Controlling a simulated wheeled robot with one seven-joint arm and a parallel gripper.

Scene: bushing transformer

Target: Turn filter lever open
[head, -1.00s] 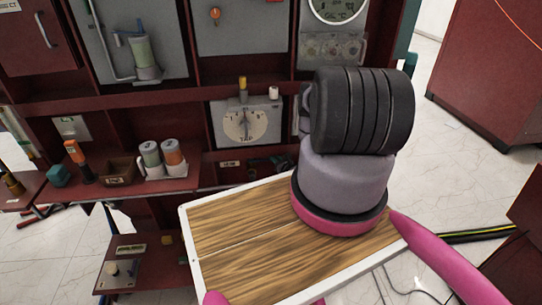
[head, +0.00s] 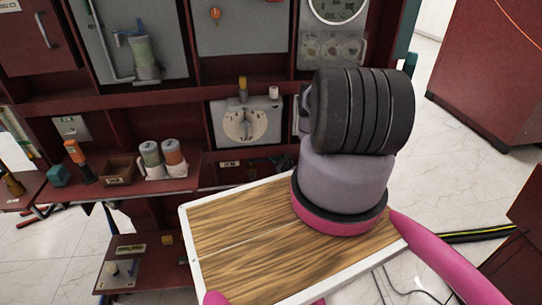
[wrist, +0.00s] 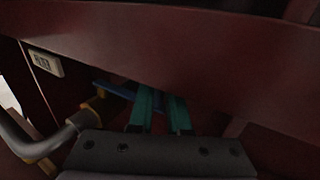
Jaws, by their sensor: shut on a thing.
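In the wrist view, my gripper (wrist: 160,110) has two teal fingers close together under a dark red shelf edge. A blue lever (wrist: 112,89) runs from the left to the fingers, and the fingers are shut on it. Its part between and behind the fingers is hidden. A brass-coloured fitting (wrist: 97,104) sits beside the lever, joined to a grey curved pipe (wrist: 60,139). The filter body cannot be made out there. In the head view, my gripper and this lever are not clearly visible behind my arm and the shelf.
A label plate (wrist: 46,62) is on the red panel at left. The red shelf board (wrist: 170,45) lies close above my fingers. In the head view, the red rack (head: 150,104) holds a dial panel (head: 246,124), two canisters (head: 162,158) and another filter (head: 144,58). Clear floor (head: 440,165) lies at right.

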